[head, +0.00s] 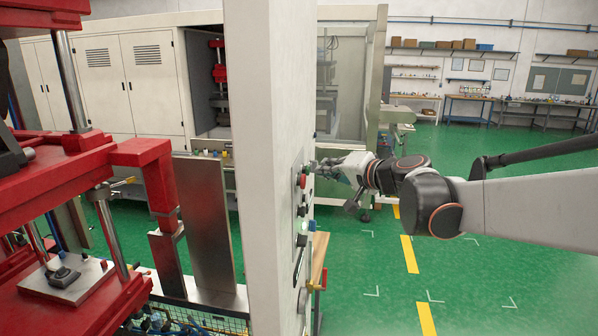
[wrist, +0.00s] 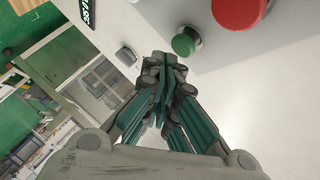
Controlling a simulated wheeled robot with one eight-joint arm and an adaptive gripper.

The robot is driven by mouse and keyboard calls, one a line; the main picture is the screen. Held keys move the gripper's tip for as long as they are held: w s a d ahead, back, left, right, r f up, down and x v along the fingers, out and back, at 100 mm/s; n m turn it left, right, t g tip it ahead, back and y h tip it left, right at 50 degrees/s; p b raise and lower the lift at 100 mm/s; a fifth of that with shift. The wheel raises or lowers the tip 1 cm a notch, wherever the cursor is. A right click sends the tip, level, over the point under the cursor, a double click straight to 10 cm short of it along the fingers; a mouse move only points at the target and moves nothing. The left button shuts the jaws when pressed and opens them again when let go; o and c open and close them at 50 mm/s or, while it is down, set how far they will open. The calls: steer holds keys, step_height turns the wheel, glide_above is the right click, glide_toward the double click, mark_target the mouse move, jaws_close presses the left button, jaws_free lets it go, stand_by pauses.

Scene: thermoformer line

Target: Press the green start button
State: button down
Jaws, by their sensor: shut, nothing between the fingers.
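The green button (wrist: 185,41) is a round push button in a metal collar on a pale control panel (wrist: 230,100). It shows near the top of the wrist view, beside a larger red button (wrist: 238,8). My gripper (wrist: 166,62) is shut and empty, with its fingertips just below and left of the green button in that picture. I cannot tell whether they touch it. In the head view my gripper (head: 320,166) is close to the panel's edge-on face, near a red button (head: 301,180). The green button cannot be told apart surely there.
A tall white cabinet (head: 268,120) carries the panel, with more controls, one lit green (head: 304,226), lower down. A red press (head: 70,190) stands at the left. A small grey control (wrist: 126,55) is left of my fingers. Green floor (head: 490,270) is open at right.

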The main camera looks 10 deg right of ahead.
steer(key=d, duration=0.1)
steer(key=s+d, duration=0.1)
steer(key=d, duration=0.3)
steer(key=shift+s, duration=0.3)
steer(key=shift+a, duration=0.1)
stand_by(0.4)
